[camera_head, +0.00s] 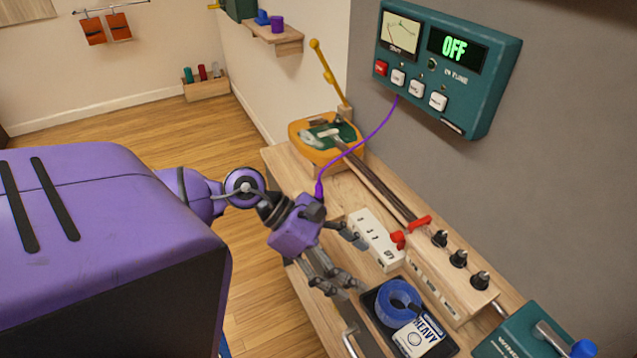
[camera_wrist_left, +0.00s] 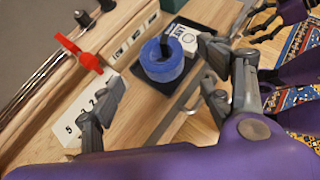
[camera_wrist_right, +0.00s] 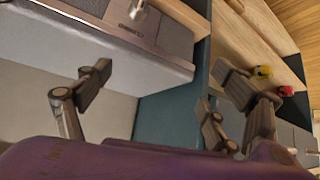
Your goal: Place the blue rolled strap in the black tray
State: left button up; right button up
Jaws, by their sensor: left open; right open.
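The blue rolled strap (camera_head: 398,301) is an upright-axis coil. The left wrist view also shows the strap (camera_wrist_left: 161,62) on the dark tray (camera_wrist_left: 180,88). My left gripper (camera_head: 345,262) is open and empty, above the bench, a little up and left of the strap in the head view. In its wrist view the fingers (camera_wrist_left: 160,95) are spread, with the strap beyond and apart from them.
A teal box (camera_head: 520,335) is at the right. A purple cord (camera_head: 362,143) runs from the wall panel (camera_head: 447,60) towards my left gripper.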

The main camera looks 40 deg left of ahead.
pick_arm(q)
jog(key=s+a+f+n+t+y, duration=0.2)
jog(key=f+n+t+y, duration=0.4)
jog(key=n, duration=1.2)
jog(key=s+a+f+n+t+y, duration=0.3)
jog(key=f+n, duration=0.5)
jog(key=n, duration=0.9)
jog(key=s+d+f+n+g, duration=0.2)
jog(key=s+d+f+n, duration=0.1)
jog(key=s+f+n, duration=0.3)
jog(key=s+d+f+n+g+y, duration=0.1)
jog(key=s+d+f+n+g, duration=0.2)
jog(key=s+f+n, duration=0.4)
jog(key=shift+s+d+f+n, duration=0.15)
jog(key=shift+d+f+n, duration=0.15)
jog(key=shift+f, duration=0.1)
pick_arm(e)
jog(key=shift+a, duration=0.1)
pick_arm(q)
jog(key=shift+a, duration=0.1)
